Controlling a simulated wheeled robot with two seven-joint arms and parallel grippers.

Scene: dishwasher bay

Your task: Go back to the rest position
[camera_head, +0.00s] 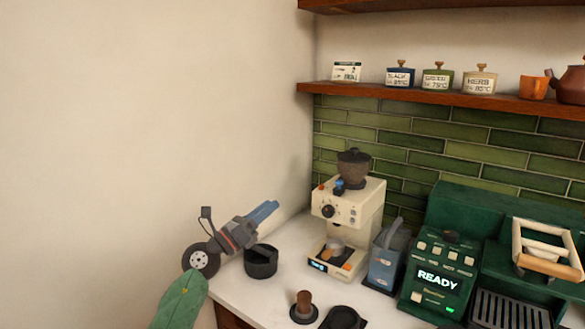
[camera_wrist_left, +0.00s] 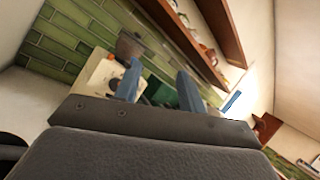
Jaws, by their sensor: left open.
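My left gripper (camera_head: 264,212) shows at the lower left in the head view, over the left end of the counter (camera_head: 226,283). Its two blue fingers point up and to the right, towards the cream coffee grinder (camera_head: 365,205). In the left wrist view the two blue fingers (camera_wrist_left: 158,82) stand apart with nothing between them. The gripper is open and empty. My right gripper is not in either view.
A black round container (camera_head: 261,262) stands just below the left gripper. A tamper (camera_head: 304,308), a blue-grey container (camera_head: 386,262) and a green machine reading READY (camera_head: 438,278) stand to the right. A wooden shelf (camera_head: 420,95) holds several tins. The left wall is bare.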

